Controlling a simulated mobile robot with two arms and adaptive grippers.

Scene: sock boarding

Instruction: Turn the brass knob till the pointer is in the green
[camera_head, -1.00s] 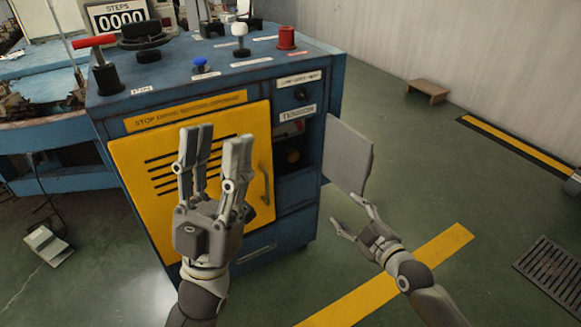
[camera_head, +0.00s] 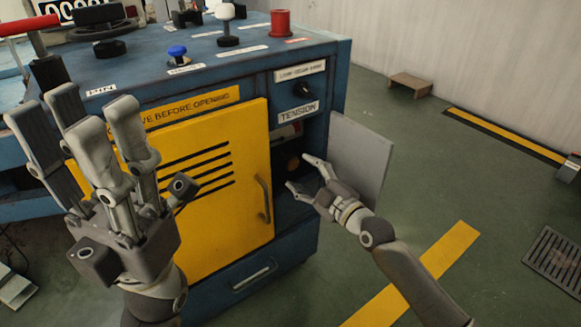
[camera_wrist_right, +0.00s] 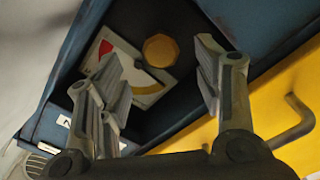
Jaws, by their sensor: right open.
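The brass knob (camera_wrist_right: 160,50) shows in the right wrist view as a faceted golden disc in a dark recess of the blue cabinet. Beside it is a dial (camera_wrist_right: 127,65) with a red patch and a yellow band; the pointer and any green part cannot be made out. In the head view the knob (camera_head: 293,162) is a small brownish spot in the open compartment under the TENSION label. My right gripper (camera_head: 299,174) is open and empty in front of the compartment, its fingers on either side of the knob in view, apart from it. My left gripper (camera_head: 85,110) is open and empty before the yellow door.
The grey compartment flap (camera_head: 358,160) hangs open to the right of my right gripper. The yellow door (camera_head: 225,200) with its handle (camera_head: 263,198) is closed at left. A black knob (camera_head: 303,90) sits above the compartment. The floor at right is largely clear.

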